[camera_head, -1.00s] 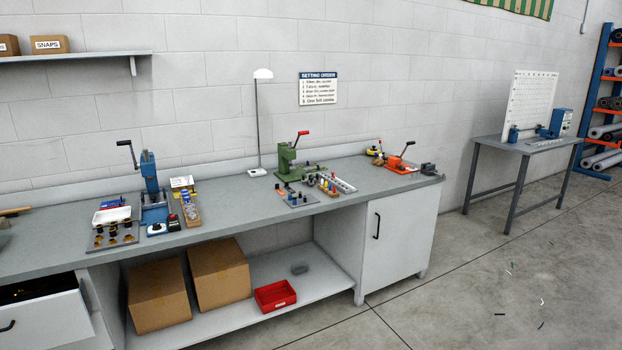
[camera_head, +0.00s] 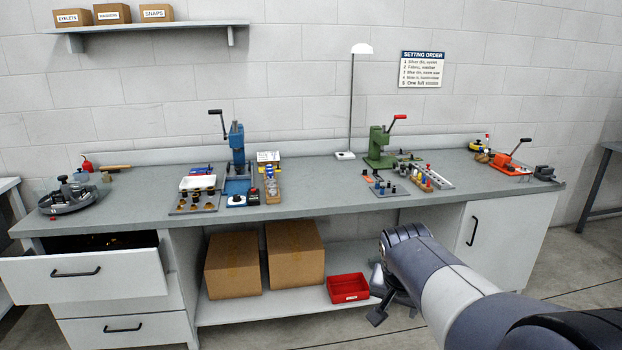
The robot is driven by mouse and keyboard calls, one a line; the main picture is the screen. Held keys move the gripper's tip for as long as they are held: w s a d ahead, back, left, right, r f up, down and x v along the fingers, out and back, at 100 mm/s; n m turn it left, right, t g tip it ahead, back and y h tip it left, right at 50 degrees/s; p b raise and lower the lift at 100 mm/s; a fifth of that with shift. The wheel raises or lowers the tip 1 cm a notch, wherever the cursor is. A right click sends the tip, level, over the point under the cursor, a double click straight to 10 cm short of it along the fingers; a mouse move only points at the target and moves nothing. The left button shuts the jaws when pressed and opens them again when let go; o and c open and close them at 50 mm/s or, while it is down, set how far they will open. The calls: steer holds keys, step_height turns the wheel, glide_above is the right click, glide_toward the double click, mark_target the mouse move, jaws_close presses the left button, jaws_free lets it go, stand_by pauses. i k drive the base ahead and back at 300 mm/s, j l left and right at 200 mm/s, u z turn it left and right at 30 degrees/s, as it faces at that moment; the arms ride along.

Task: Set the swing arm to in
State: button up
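I cannot single out a part that is clearly the swing arm. Devices with levers stand on the long grey bench (camera_head: 330,197): a blue press (camera_head: 237,150) left of the middle, a green press (camera_head: 380,148) right of it, and a low orange tool (camera_head: 508,161) near the right end. Each has a raised handle. My gripper (camera_head: 379,305) is low at the lower right, in front of the bench's lower shelf and apart from the tools. It is small and partly hidden by my wrist, so its opening is unclear.
A drawer (camera_head: 85,276) stands open at the left. Cardboard boxes (camera_head: 233,264) and a red bin (camera_head: 348,288) sit on the lower shelf. A lamp (camera_head: 351,100) and small parts trays stand on the bench. Another table (camera_head: 600,185) is at the right edge.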

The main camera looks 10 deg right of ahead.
mark_target(402, 168)
steer(key=i+l, duration=0.4)
steer(key=i+l+u, duration=0.15)
steer(key=i+l, duration=0.75)
steer(key=i+l+u, duration=0.15)
steer(key=i+l, duration=0.7)
steer(key=i+l+u, duration=0.15)
steer(key=i+l, duration=0.25)
steer(key=l, duration=0.2)
steer(key=i+l, duration=0.4)
steer(key=l, duration=0.15)
steer(key=u, duration=0.05)
